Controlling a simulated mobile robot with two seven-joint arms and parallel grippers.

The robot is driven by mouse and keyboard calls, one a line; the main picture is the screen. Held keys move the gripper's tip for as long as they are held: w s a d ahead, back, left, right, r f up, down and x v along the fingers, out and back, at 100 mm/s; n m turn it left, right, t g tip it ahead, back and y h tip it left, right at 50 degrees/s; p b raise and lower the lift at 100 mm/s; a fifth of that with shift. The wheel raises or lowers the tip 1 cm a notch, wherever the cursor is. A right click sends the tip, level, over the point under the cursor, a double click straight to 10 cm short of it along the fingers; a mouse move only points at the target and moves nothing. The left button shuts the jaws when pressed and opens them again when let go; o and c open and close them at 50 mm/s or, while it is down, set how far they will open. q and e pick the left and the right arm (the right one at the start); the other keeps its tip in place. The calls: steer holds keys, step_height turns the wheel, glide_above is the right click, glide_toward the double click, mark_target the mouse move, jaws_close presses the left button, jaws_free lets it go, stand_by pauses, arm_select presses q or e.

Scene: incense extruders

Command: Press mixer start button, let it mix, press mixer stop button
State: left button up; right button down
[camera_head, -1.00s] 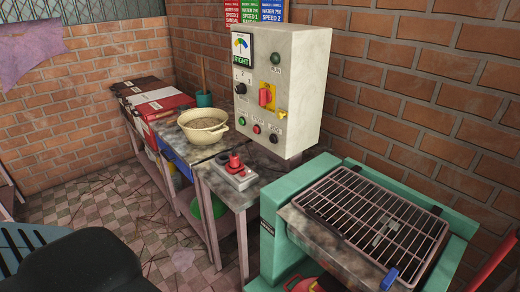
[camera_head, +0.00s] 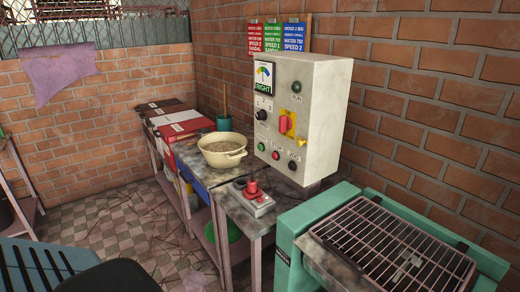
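A pale control box (camera_head: 318,120) stands against the brick wall, with a dial above a "RIGHT" label (camera_head: 262,85). Low on its front are a green button (camera_head: 261,146), a red button (camera_head: 276,155) and a darker button (camera_head: 292,165); their labels are too small to read surely. A red switch (camera_head: 285,123) on a yellow plate and a black knob (camera_head: 261,115) sit higher. A green machine (camera_head: 292,232) with a metal grille (camera_head: 395,245) on top stands at the lower right; its inside is hard to make out. Neither of my grippers is in view.
A small red-buttoned control (camera_head: 254,198) sits on the bench below the box. A cream bowl (camera_head: 222,149) of brown material, a teal pot (camera_head: 224,124) and red boxes (camera_head: 187,127) stand farther left. Coloured cards (camera_head: 272,37) hang above. Checkered floor (camera_head: 120,225) lies open at left.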

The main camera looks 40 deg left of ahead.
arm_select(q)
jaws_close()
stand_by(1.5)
